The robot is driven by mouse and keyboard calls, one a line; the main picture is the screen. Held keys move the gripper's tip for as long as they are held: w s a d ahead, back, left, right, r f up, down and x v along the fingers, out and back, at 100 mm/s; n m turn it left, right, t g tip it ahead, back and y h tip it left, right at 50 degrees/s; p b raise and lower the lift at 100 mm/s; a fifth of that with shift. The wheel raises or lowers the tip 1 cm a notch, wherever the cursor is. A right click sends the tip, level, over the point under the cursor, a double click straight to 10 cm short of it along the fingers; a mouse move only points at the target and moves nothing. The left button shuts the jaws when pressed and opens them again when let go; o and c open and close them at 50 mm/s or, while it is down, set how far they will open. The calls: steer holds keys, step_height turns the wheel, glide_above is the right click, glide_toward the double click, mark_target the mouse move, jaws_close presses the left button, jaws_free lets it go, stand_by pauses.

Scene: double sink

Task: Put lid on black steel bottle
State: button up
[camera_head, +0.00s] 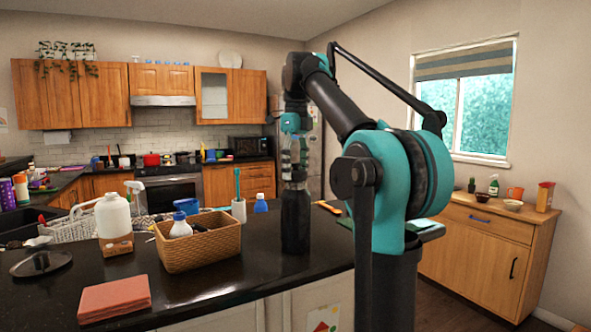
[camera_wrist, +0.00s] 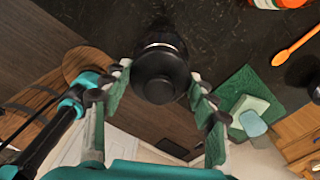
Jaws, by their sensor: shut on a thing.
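The black steel bottle (camera_head: 295,222) stands upright on the dark counter, right of the wicker basket. My gripper (camera_head: 295,172) is directly above it, pointing down, with its fingers at the bottle's top. In the wrist view, a round black lid (camera_wrist: 158,78) sits between the two fingers of my gripper (camera_wrist: 160,90), which are shut on it. A silver ring (camera_wrist: 160,45) and the dark bottle body (camera_wrist: 160,25) show just beyond the lid, roughly in line with it. Whether the lid is fully seated on the bottle cannot be told.
The wicker basket (camera_head: 200,248) with small containers stands left of the bottle. An orange spoon (camera_wrist: 297,43) and a green board (camera_wrist: 240,88) are to the right.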

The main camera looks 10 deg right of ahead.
stand_by(0.3)
steer(key=o, duration=1.2)
steer(key=o, duration=0.4)
steer(key=shift+r, duration=0.1)
steer(key=shift+r, duration=3.4)
jaws_close()
